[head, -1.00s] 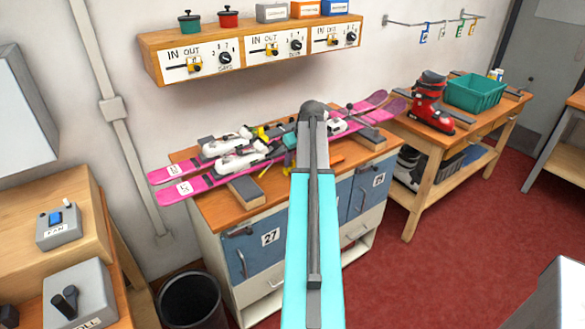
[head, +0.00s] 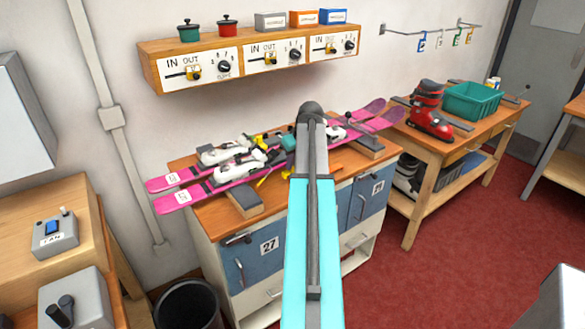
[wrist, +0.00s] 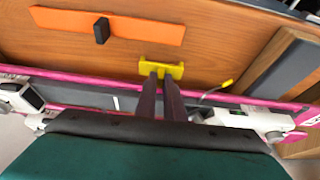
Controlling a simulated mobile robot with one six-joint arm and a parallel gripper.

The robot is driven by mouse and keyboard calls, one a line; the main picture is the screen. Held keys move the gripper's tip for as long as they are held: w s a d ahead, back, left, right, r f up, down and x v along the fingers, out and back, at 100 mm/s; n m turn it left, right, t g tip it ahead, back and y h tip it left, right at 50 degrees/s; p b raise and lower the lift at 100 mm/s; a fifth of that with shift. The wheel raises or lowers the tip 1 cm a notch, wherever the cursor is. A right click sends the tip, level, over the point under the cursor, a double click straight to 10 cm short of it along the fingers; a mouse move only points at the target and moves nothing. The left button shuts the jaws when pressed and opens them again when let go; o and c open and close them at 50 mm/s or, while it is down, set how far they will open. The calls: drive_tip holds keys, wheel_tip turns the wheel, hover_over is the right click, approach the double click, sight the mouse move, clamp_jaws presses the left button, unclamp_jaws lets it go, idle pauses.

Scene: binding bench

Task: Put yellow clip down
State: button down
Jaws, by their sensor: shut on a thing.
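The yellow clip (wrist: 160,68) is between the fingertips of my gripper (wrist: 161,80), seen in the wrist view. My gripper is shut on it. The clip is over the bare wooden top of the ski bench (wrist: 210,55), near the edge of a pink ski. I cannot tell whether it touches the wood. In the head view, my gripper (head: 287,152) is partly hidden behind my arm, and only a small yellow bit of the clip (head: 286,173) shows.
Two pink skis (head: 178,197) with white bindings lie along the bench. An orange strip (wrist: 60,22) with a dark block lies on the wood. A dark-topped block (wrist: 287,68) and a thin yellow-tipped piece (wrist: 227,84) are nearby.

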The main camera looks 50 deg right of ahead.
drive_tip(key=shift+r, duration=0.7)
drive_tip(key=shift+s+a+b, duration=0.4)
drive_tip(key=shift+s+a, duration=0.4)
drive_tip(key=shift+a, duration=0.1)
drive_tip(key=s+a+r+b, duration=0.1)
drive_tip(key=s+a+b, duration=0.1)
drive_tip(key=s+a, duration=0.7)
drive_tip(key=shift+a+r, duration=0.25)
drive_tip(key=shift+a, duration=0.35)
